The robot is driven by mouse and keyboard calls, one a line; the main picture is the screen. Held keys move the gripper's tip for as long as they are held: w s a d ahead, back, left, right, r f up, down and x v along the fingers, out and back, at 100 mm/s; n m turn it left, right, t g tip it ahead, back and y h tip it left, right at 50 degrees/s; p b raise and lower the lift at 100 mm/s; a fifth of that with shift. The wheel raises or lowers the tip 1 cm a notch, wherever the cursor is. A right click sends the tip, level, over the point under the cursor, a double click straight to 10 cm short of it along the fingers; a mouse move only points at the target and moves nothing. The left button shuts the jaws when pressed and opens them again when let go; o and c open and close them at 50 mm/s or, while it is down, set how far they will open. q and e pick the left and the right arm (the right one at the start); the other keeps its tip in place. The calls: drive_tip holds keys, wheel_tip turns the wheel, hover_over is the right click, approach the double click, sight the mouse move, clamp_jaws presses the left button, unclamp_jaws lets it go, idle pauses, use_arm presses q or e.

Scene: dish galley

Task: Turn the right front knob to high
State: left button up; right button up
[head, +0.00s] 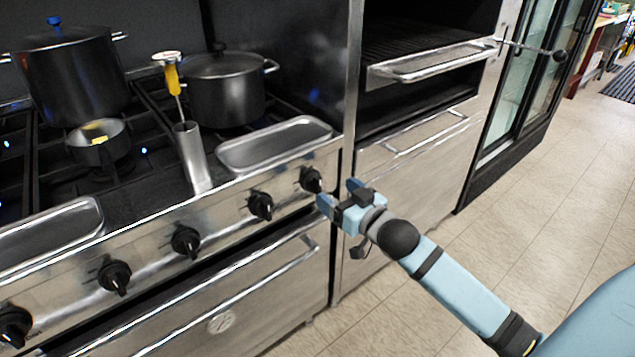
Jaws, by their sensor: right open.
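A steel stove front (150,237) carries a row of several black knobs. The rightmost knob (311,180) sits at the right end of the row, below the steel tray. My right gripper (338,194) is just to the right of this knob, its blue fingers spread apart and empty. The left fingertip is close to the knob; I cannot tell whether it touches. The knob next to it on the left (260,205) is clear of the gripper. The knob's setting marks are too small to read. My left gripper is not in view.
Pots (225,88), a small pan (99,142) and a steel cylinder (192,155) with a yellow-handled tool stand on the stove. A steel tray (276,143) lies at its front edge. The oven handle (210,290) juts out below the knobs. Floor at right is clear.

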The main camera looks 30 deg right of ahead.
sight(320, 180)
drive_tip(key=w, duration=0.4)
drive_tip(key=w+b, duration=0.1)
drive_tip(key=w, duration=0.1)
drive_tip(key=shift+w+a, duration=0.25)
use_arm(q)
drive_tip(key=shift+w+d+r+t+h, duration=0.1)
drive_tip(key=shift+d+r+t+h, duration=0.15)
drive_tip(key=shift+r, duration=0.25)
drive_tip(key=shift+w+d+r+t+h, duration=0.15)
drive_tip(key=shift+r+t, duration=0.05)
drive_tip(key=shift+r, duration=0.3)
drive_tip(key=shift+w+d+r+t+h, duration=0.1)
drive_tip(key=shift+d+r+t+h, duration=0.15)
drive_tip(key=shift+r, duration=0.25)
use_arm(e)
drive_tip(key=shift+w, duration=0.3)
drive_tip(key=shift+c, duration=0.3)
drive_tip(key=c, duration=0.8)
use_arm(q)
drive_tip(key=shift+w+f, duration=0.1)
use_arm(e)
drive_tip(key=shift+c, duration=0.2)
